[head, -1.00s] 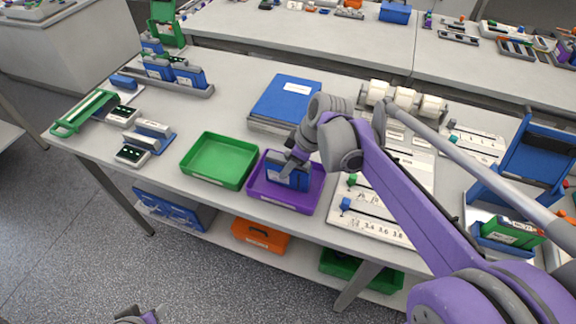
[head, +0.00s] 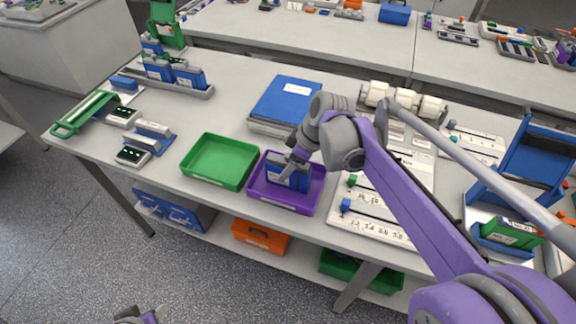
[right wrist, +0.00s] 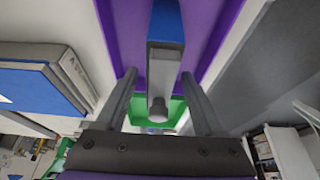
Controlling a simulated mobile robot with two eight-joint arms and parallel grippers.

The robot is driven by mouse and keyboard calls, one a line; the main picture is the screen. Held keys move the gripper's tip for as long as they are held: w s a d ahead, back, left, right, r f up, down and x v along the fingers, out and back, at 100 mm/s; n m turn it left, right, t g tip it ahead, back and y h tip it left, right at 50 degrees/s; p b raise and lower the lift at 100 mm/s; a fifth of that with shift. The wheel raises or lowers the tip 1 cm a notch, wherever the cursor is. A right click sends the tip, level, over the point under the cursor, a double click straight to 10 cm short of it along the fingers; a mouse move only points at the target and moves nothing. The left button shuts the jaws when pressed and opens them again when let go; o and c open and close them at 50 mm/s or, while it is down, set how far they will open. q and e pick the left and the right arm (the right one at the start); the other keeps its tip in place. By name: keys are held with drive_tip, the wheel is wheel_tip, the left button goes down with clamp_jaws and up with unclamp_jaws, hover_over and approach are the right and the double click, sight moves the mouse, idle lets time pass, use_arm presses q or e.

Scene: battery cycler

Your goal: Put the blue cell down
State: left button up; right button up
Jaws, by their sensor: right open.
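The blue cell (head: 291,178) stands in the purple tray (head: 284,204) at the front middle of the table. My right gripper (head: 288,168) reaches down over the tray at the cell. In the right wrist view its two fingers (right wrist: 161,100) are open, one on each side of the cell's grey end and round terminal (right wrist: 158,108), with visible gaps. The cell's blue side (right wrist: 166,20) shows beyond them against the purple tray. My left gripper (head: 142,315) only just shows at the bottom edge of the head view, and its jaws are cut off.
An empty green tray (head: 219,160) sits left of the purple tray. A blue binder (head: 284,98) lies behind it. A board with sliders (head: 372,222) lies close to the right. Several blue cells stand in a rack (head: 188,85) at the back left.

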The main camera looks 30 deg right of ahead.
drive_tip(key=p+v, duration=0.1)
drive_tip(key=v, duration=1)
use_arm(q)
drive_tip(key=shift+w+r, duration=0.15)
drive_tip(key=shift+r, duration=0.45)
use_arm(e)
drive_tip(key=shift+s, duration=0.1)
